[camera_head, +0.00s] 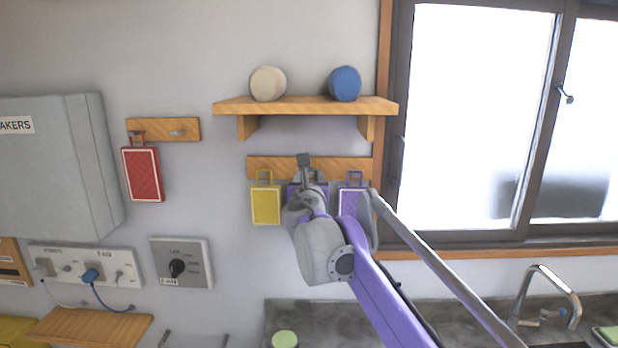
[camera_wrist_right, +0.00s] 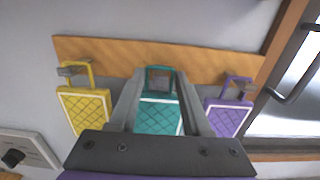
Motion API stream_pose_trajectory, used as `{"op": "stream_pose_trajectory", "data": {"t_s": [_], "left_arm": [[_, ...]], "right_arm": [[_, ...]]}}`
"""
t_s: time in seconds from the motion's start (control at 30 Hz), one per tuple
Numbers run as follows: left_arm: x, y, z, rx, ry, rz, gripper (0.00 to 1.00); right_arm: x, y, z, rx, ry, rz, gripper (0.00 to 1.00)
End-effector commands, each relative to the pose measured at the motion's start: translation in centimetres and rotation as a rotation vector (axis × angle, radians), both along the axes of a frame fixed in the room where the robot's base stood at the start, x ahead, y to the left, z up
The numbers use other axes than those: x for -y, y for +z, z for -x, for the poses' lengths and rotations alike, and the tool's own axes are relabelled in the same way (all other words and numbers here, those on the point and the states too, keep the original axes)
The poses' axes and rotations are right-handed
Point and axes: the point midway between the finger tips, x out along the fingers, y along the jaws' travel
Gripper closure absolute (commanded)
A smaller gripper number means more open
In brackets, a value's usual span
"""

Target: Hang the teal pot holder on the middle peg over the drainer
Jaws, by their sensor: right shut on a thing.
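The teal pot holder (camera_wrist_right: 158,115) shows in the right wrist view between the fingers of my right gripper (camera_wrist_right: 160,84), which is shut on it near its loop. It is in front of the middle of the wooden peg rail (camera_head: 340,165). The middle peg is hidden, and I cannot tell whether the loop is around it. In the head view my right gripper (camera_head: 305,172) and arm cover most of the teal pot holder. A yellow pot holder (camera_head: 266,205) hangs to its left and a purple pot holder (camera_head: 352,203) to its right. My left gripper is not in view.
A shelf (camera_head: 305,105) with a cream round object (camera_head: 268,83) and a blue one (camera_head: 345,83) is above the rail. A red pot holder (camera_head: 143,175) hangs on a separate rail at left. The window (camera_head: 480,120) is at right, with a tap (camera_head: 545,290) below.

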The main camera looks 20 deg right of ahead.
Motion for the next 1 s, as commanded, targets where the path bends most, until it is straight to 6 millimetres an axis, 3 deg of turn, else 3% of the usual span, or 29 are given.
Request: {"op": "stream_pose_trajectory", "data": {"t_s": [0.33,0.37,0.53,0.83,1.0], "left_arm": [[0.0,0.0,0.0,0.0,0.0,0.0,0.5],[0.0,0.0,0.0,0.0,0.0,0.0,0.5],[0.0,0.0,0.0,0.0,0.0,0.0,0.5],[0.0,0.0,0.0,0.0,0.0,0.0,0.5],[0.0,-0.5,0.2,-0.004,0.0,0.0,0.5]], "right_arm": [[0.0,0.0,0.0,0.0,0.0,0.0,1.0],[0.0,0.0,0.0,0.0,0.0,0.0,0.46],[0.0,0.0,0.0,0.0,0.0,0.0,0.17],[-0.1,0.0,0.1,0.0,0.0,0.0,0.17],[-0.8,-0.1,1.7,-0.001,0.0,0.0,0.17]]}}
